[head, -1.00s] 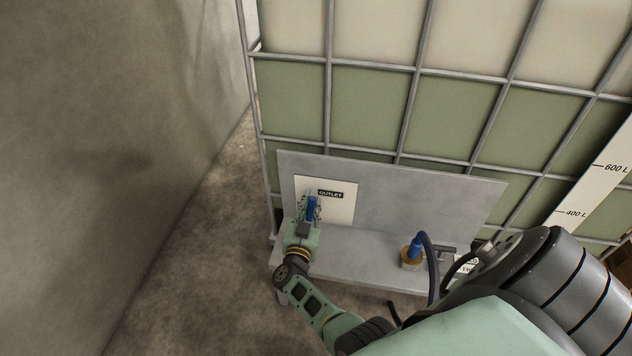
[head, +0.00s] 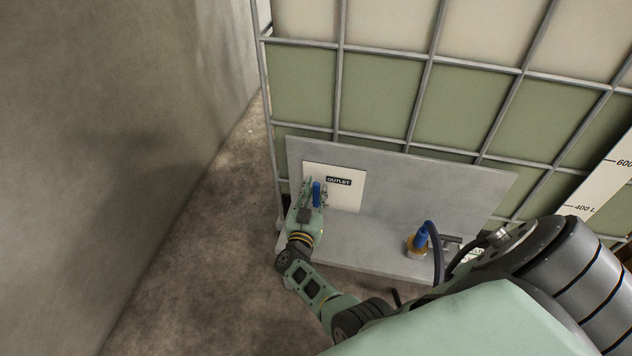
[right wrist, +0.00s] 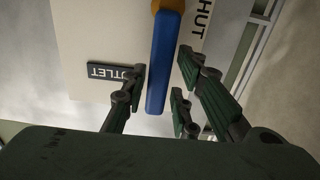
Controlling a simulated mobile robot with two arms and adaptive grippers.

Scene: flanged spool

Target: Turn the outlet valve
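The outlet valve's blue lever (head: 317,195) stands in front of a white plate (head: 348,196) marked OUTLET on the grey panel. In the right wrist view the lever (right wrist: 160,65) is a straight blue bar with an orange-yellow piece at its top end, beside the word SHUT. My right gripper (head: 315,190) is at the lever. In the right wrist view its dark green fingers (right wrist: 162,70) are open, one left of the lever and two right of it, with narrow gaps showing. The valve body is mostly hidden. My left gripper is not in view.
A caged liquid tank (head: 385,95) with a litre scale rises behind the panel (head: 440,190). On the grey shelf (head: 375,255) right of the valve stands a brass-coloured fitting (head: 413,248) with a blue top and dark hose. A wall (head: 120,120) closes the left; bare floor lies between.

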